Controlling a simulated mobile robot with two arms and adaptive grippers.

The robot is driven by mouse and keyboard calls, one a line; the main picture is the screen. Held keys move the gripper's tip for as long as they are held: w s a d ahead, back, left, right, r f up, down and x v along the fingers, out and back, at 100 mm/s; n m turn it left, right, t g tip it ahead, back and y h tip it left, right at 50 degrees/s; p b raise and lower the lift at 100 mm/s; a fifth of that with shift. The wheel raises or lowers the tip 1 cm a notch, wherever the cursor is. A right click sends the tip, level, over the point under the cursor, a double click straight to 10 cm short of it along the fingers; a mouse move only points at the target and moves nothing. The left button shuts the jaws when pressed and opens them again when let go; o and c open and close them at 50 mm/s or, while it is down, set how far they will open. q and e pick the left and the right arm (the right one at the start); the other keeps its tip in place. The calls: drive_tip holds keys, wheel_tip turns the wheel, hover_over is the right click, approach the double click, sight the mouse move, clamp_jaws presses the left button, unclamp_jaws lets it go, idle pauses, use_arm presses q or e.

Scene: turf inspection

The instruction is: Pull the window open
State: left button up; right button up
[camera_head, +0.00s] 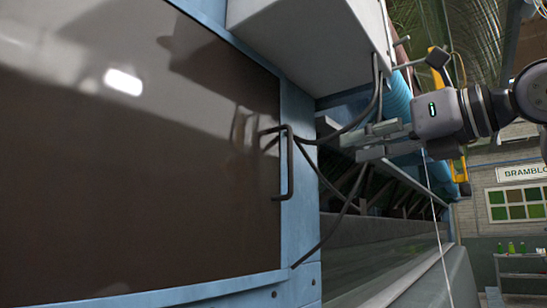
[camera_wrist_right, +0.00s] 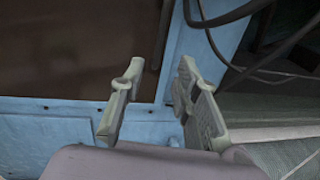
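The window is a large, dark, glossy panel (camera_head: 130,150) set in a blue frame and filling the left of the head view. It looks shut. A black bar handle (camera_head: 288,165) stands upright at its right edge. My right gripper (camera_head: 350,146) is to the right of the handle, apart from it, with its fingers pointing left. In the right wrist view the gripper (camera_wrist_right: 158,74) is open, with nothing between its fingers. The handle (camera_wrist_right: 164,35) shows there as a dark bar beyond the fingertips. My left gripper is not in view.
Black cables (camera_head: 345,130) hang from a white box (camera_head: 305,40) and loop between the handle and my right gripper. The blue machine body (camera_head: 305,215) borders an open recess on the right. A shelf with bottles (camera_head: 518,255) stands far right.

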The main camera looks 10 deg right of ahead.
drive_tip(key=s+r, duration=0.1)
drive_tip(key=p, duration=0.5)
hover_over(290, 189)
drive_tip(key=shift+w+r+t+h, duration=0.2)
drive_tip(key=shift+w+t+h, duration=0.1)
drive_tip(key=shift+w, duration=0.05)
drive_tip(key=shift+d, duration=0.1)
clamp_jaws()
idle(0.4)
